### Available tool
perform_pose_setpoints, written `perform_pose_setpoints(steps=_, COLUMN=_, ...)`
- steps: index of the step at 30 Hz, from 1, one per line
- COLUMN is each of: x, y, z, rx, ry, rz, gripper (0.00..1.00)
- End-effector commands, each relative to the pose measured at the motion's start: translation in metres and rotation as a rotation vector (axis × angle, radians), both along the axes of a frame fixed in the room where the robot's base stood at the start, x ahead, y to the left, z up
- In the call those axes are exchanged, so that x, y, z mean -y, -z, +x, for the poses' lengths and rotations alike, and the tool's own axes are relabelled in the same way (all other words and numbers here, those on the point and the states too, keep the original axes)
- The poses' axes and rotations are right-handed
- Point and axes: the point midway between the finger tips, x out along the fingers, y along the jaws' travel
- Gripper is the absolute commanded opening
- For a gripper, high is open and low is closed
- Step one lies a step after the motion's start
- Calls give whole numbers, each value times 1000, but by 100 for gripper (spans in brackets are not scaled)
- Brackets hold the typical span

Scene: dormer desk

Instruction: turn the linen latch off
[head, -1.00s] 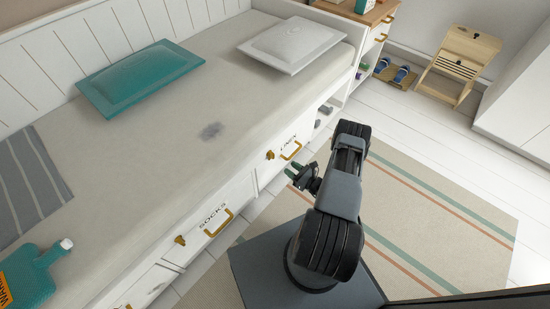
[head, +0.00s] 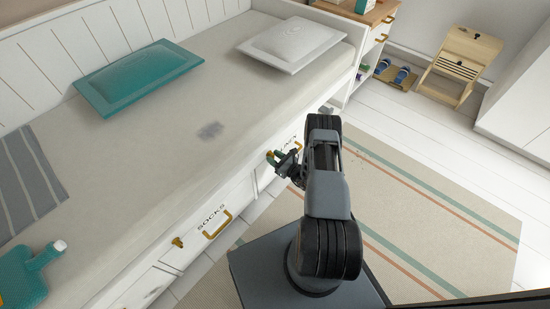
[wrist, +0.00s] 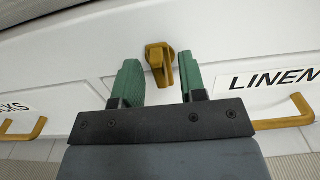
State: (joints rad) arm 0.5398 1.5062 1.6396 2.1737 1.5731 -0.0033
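The linen latch (wrist: 158,58) is a small brass turn-knob on the white drawer front, left of the LINEN label (wrist: 268,82). In the wrist view its lever hangs down, tilted slightly right. My gripper (wrist: 160,74) is open, with one green finger on each side of the latch. A gap shows between the latch and each finger; I see no contact. In the head view my gripper (head: 279,158) is at the drawer front, and the latch is mostly hidden behind the fingers.
The SOCKS drawer has its own brass latch (head: 178,242) and handle (head: 217,224) to the left. The linen drawer's brass handle (wrist: 290,117) is at right in the wrist view. The bed edge overhangs above. A striped rug (head: 430,210) covers the floor at right.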

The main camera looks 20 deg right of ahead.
Motion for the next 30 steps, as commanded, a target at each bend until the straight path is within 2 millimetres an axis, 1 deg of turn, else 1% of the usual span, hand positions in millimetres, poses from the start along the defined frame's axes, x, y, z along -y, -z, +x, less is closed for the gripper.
perform_pose_setpoints(steps=1, x=0, y=0, z=0, rx=0, ry=0, rz=0, gripper=38)
perform_pose_setpoints(steps=2, x=0, y=0, z=0, rx=0, ry=0, rz=0, gripper=35)
perform_pose_setpoints(steps=13, x=0, y=0, z=0, rx=0, ry=0, rz=0, gripper=0)
perform_pose_setpoints(steps=23, x=0, y=0, z=0, rx=8, ry=0, rz=-17, gripper=0)
perform_pose_setpoints(steps=30, x=0, y=1, z=0, rx=59, ry=0, rz=-130, gripper=0)
